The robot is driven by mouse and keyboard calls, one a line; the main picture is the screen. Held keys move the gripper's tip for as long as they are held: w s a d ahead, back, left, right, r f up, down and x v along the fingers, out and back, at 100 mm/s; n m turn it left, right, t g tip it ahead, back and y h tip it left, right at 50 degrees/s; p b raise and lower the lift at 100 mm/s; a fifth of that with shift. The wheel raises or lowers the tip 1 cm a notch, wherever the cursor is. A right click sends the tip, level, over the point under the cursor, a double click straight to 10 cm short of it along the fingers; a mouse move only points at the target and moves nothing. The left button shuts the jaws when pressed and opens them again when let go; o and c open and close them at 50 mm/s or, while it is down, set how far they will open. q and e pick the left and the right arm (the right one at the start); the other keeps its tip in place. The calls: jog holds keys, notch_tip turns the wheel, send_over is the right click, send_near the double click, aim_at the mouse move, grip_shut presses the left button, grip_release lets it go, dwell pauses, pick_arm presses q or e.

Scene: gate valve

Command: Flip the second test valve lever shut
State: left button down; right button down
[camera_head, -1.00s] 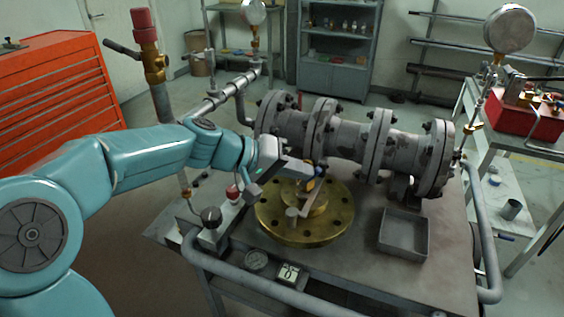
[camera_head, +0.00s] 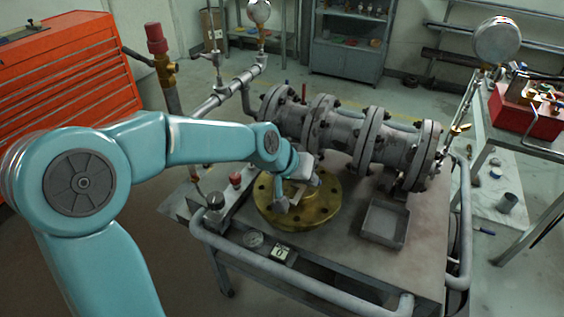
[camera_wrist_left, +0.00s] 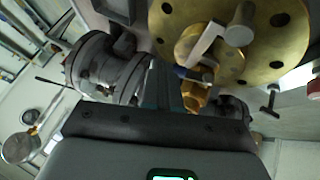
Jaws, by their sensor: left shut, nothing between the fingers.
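My left gripper (camera_head: 308,178) reaches over the round brass flange (camera_head: 328,208), in front of the grey flanged pipe. In the left wrist view its shut, empty fingers (camera_wrist_left: 167,84) point at the brass flange (camera_wrist_left: 275,55). Just right of the fingertips is a small brass valve (camera_wrist_left: 196,94) with a blue lever (camera_wrist_left: 186,74); I cannot tell whether the fingers touch it. A grey bar with a round knob (camera_wrist_left: 238,34) stands above it. In the head view my gripper mostly hides this valve. My right gripper is not in view.
The grey flanged pipe (camera_head: 345,132) lies along the back of the bench. An empty grey tray (camera_head: 385,222) sits at right. A pipe rail (camera_head: 310,288) runs along the front edge. A red tool cabinet (camera_head: 65,85) stands far left.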

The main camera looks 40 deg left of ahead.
pick_arm(q)
jog(key=shift+s+a+r+p, duration=0.1)
jog(key=shift+a+r+p, duration=0.3)
jog(key=shift+r+p, duration=0.35)
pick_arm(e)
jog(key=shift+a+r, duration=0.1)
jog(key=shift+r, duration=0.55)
pick_arm(q)
jog(key=shift+d+r, duration=0.1)
